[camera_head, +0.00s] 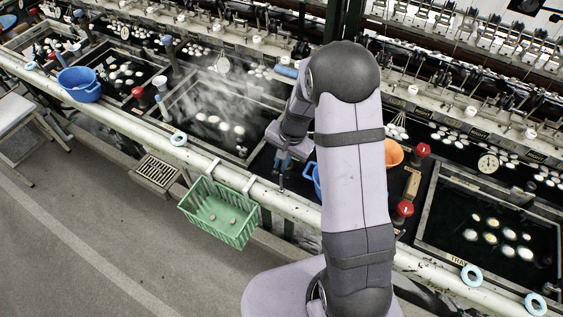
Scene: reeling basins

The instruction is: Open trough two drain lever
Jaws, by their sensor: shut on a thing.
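My gripper (283,164) is at the front ledge, just right of the steaming trough (246,155) with white cocoons in it. It points down and is shut on a thin dark part that looks like the drain lever (281,182). The lever is small here, and its angle is hard to tell. My arm hides the area right of the gripper. No label shows clearly which trough is number two.
A green basket (220,229) hangs on the front rail left of the gripper. A blue basin (316,185) is partly hidden behind my arm. An orange bowl (393,153) and red knobs (404,208) stand to the right. Another blue basin (80,90) is far left.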

